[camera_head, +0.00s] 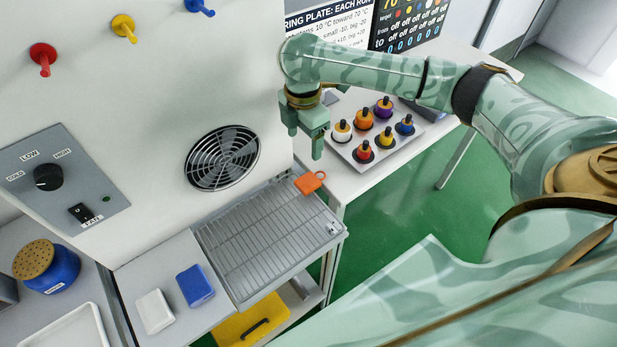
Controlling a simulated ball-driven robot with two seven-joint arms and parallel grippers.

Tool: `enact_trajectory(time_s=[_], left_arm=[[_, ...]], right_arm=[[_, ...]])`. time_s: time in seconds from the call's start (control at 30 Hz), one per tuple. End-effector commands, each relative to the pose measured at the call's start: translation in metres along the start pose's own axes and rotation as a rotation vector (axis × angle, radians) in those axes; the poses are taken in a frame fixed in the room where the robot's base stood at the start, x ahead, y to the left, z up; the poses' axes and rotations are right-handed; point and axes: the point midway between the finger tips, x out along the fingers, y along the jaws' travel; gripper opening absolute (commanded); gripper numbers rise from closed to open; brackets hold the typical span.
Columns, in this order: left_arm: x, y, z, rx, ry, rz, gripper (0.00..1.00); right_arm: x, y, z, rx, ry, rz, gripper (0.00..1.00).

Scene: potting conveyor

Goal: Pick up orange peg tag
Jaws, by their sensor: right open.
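The orange peg tag (309,182) is a small flat tag with a loop at one end. It lies at the far right corner of the grey slatted conveyor (262,245). My right gripper (305,146) points down above and just behind the tag, close to the white machine's edge. Its fingers are apart, and nothing shows between them. The tag appears clear of the fingers. My left gripper is not in view.
The white machine wall (140,110) with a round vent (222,157) borders the conveyor. A tray of several coloured knobs (376,130) stands on the table to the right. A blue block (195,285) and a white block (155,311) lie left of the conveyor.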

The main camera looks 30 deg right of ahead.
Motion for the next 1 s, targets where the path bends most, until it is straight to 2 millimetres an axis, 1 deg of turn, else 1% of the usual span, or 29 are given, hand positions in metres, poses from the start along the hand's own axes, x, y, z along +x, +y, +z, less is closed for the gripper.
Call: enact_trajectory(time_s=[0.03,0.1,0.2,0.3,0.4,0.57,0.67,0.8,0.9,1.0], left_arm=[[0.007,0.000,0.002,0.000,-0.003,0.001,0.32],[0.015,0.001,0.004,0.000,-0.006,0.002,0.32],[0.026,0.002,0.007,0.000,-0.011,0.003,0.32],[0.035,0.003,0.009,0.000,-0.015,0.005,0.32],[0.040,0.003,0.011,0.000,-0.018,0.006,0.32],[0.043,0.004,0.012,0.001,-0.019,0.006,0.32],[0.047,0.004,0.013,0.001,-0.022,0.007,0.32],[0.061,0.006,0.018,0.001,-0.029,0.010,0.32],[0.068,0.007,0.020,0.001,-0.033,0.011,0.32],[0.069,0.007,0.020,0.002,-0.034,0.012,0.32]], right_arm=[[0.015,-0.001,-0.001,0.000,0.002,-0.006,0.71],[0.033,-0.001,-0.001,0.000,0.002,-0.007,0.71],[0.060,-0.001,-0.001,0.001,0.003,-0.007,0.71],[0.082,-0.001,-0.002,0.000,0.003,-0.005,0.71],[0.097,-0.001,-0.002,0.000,0.004,-0.003,0.71],[0.105,0.000,-0.001,0.000,0.004,0.000,0.71],[0.114,-0.001,0.000,0.001,0.004,0.000,0.71],[0.139,-0.002,0.004,0.001,0.003,-0.004,0.71],[0.154,-0.002,0.004,0.000,0.003,-0.002,0.71],[0.158,-0.002,0.004,-0.002,0.002,0.000,0.71]])
